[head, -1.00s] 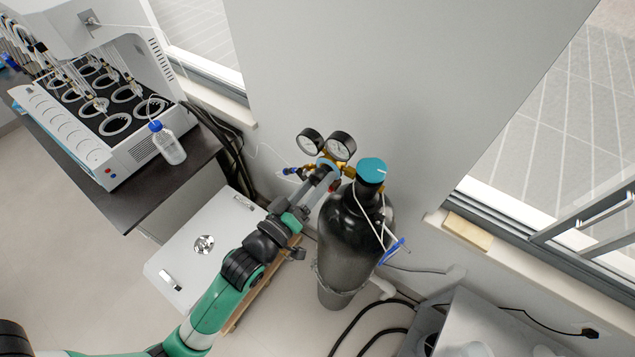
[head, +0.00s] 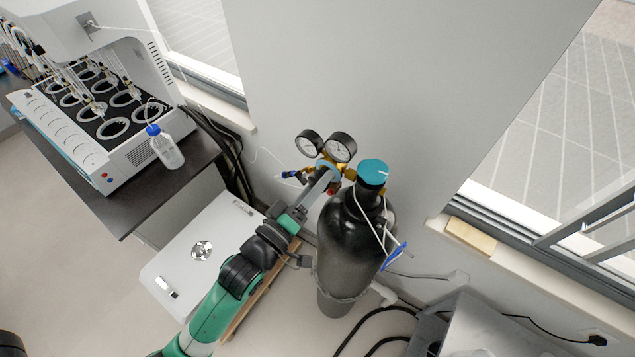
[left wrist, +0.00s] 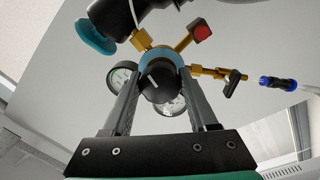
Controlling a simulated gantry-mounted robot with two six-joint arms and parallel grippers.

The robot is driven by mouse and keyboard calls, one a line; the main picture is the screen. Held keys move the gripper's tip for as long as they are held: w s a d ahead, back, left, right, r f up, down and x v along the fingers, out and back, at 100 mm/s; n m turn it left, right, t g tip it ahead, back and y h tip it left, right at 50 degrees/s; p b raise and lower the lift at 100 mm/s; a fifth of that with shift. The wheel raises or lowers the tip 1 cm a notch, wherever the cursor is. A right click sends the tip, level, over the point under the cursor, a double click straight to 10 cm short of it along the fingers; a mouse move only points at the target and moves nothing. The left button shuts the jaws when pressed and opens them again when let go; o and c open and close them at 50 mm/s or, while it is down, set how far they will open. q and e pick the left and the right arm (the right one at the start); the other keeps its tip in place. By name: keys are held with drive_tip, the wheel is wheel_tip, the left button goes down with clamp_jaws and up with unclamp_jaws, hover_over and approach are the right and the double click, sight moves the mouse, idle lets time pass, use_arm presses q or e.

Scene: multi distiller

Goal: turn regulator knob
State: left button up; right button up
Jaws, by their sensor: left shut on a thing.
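The gas regulator (head: 334,168) has brass fittings, a blue ring and two round dial gauges, a left one (head: 309,143) and a right one (head: 340,148). It sits by the top of a black gas cylinder (head: 345,250) with a teal cap (head: 373,172). My left gripper (head: 322,178) reaches the regulator from the lower left. In the left wrist view, its two fingers are shut on the black regulator knob (left wrist: 160,84), one on each side. A short white mark shows on the knob. In the head view the gripper mostly hides the knob. My right gripper is not in view.
A multi-position distiller (head: 100,110) and a blue-capped bottle (head: 165,148) stand on the dark bench at left. A white cabinet (head: 190,245) is below my left arm. Black hoses (head: 365,325) lie right of the cylinder. The wall is close behind the regulator.

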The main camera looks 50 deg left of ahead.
use_arm(q)
drive_tip(key=o, duration=1.4)
drive_tip(key=shift+r, duration=0.1)
drive_tip(key=shift+c, duration=0.2)
drive_tip(key=shift+s, duration=0.1)
drive_tip(key=b+v, duration=0.2)
drive_tip(key=v, duration=0.9)
drive_tip(key=shift+s+b, duration=0.2)
drive_tip(key=shift+b, duration=0.1)
drive_tip(key=shift+d, duration=0.1)
